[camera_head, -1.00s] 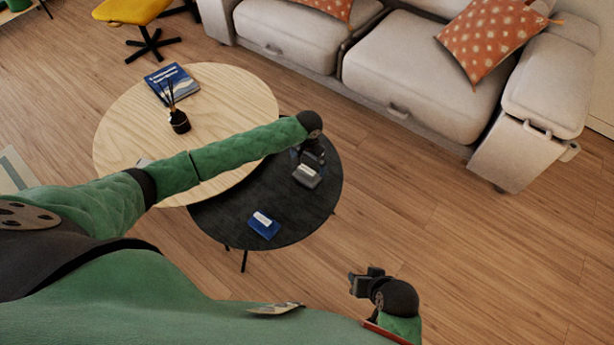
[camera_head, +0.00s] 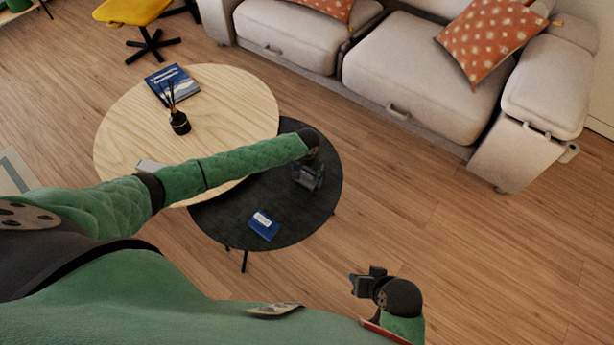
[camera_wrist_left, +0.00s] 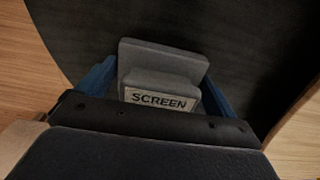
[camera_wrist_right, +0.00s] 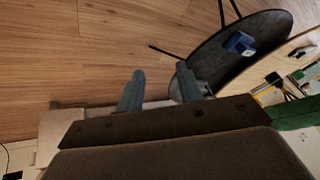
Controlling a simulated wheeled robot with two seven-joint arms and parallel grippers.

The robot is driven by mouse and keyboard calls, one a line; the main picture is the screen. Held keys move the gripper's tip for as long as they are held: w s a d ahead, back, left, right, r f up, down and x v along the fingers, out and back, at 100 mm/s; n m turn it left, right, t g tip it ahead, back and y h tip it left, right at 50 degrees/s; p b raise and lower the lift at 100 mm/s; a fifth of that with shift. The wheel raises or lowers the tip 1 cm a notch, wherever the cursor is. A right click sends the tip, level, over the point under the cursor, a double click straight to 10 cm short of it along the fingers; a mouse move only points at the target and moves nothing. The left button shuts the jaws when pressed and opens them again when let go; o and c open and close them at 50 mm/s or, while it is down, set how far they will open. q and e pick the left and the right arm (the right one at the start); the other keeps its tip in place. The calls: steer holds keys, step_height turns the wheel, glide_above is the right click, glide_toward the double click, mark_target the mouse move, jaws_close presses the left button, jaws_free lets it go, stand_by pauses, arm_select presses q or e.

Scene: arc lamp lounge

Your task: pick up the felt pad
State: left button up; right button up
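A grey pad (camera_wrist_left: 165,58) with a raised block labelled "SCREEN" lies on the dark round table (camera_head: 215,212). In the left wrist view, my left gripper (camera_wrist_left: 158,85) has its blue fingers apart, one on each side of the raised block. Whether they touch it I cannot tell. In the head view, my left gripper (camera_head: 308,178) is over the pad and mostly hides it. A blue pad (camera_head: 264,226) with a white label lies on the same table, nearer to me. My right gripper (camera_wrist_right: 160,88) is open and empty, away from the table, over the floor.
A light wooden round table (camera_head: 125,125) overlaps the dark one and holds a blue book (camera_head: 172,84) and a black reed diffuser (camera_head: 179,122). A beige sofa (camera_head: 440,75) with orange cushions stands behind. The wooden floor to the right is clear.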

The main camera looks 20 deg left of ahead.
arm_select(q)
steer(key=c, duration=0.5)
arm_select(e)
steer(key=shift+w+r, duration=0.1)
steer(key=shift+w, duration=0.05)
arm_select(q)
steer(key=shift+r, duration=0.1)
steer(key=shift+r, duration=0.35)
steer(key=r, duration=0.2)
steer(key=d+r, duration=0.1)
steer(key=shift+d+r, duration=0.15)
steer(key=shift+r, duration=0.25)
steer(key=d+r, duration=0.2)
steer(key=d, duration=0.1)
steer(key=d+r, duration=0.2)
steer(key=d, duration=0.2)
steer(key=s+d+r+b, duration=0.1)
steer(key=d+r, duration=0.1)
steer(key=d, duration=0.1)
steer(key=shift+d+r, duration=0.15)
steer(key=shift+r, duration=0.05)
arm_select(e)
steer(key=f, duration=0.4)
steer(key=shift+w+a+f, duration=0.25)
steer(key=shift+w+f, duration=0.05)
steer(key=shift+w, duration=0.1)
